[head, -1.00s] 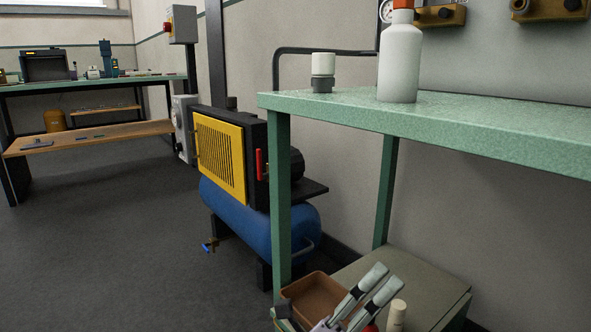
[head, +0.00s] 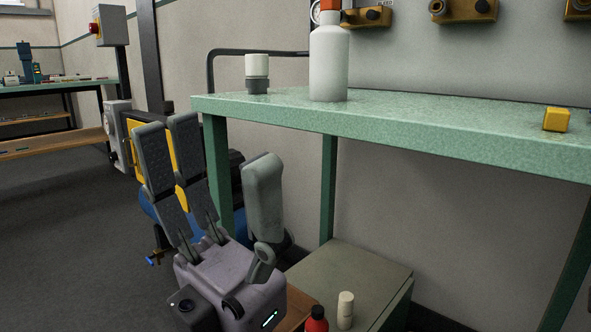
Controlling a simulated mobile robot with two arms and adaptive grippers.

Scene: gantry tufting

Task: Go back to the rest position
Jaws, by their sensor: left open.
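My left gripper (head: 212,150) is large in the lower left of the head view. Its dark padded fingers point up and stand wide apart, with nothing between them. It is in front of the left end of the green bench (head: 400,128), beside the bench's front leg, and covers much of the compressor behind. My right gripper is not in view.
On the bench stand a white bottle (head: 329,65) with an orange top, a white-and-grey container (head: 257,73) and a yellow block (head: 556,119). Below are a lower shelf (head: 350,275), a red bottle (head: 316,320) and a cream cylinder (head: 345,310). Open floor lies left.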

